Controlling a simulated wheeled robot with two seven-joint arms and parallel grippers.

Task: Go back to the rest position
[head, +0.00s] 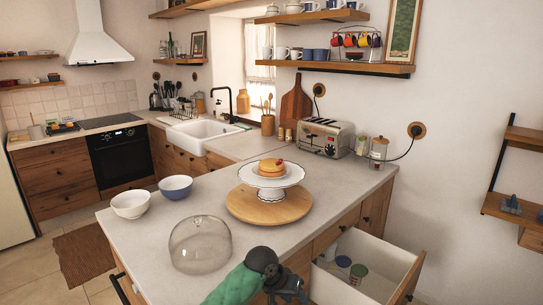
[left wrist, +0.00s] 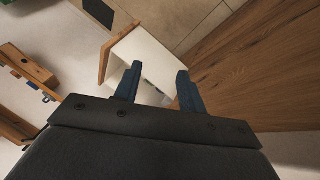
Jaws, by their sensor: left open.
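My left gripper (head: 289,291) is at the bottom edge of the head view, beside the counter's front and left of the open drawer (head: 392,268). Its dark arm with a green sleeve comes up from the bottom. In the left wrist view the two blue fingers of the gripper (left wrist: 160,70) stand apart with nothing between them. The white open drawer (left wrist: 150,52) lies beyond the fingers there. My right gripper is in neither view.
The drawer juts out, holding small jars (head: 358,273). A glass dome (head: 200,245), two bowls (head: 131,205) and a cake stand (head: 271,177) on a wooden board (head: 240,207) occupy the counter (head: 150,240). Wall shelves (head: 515,207) stand at right.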

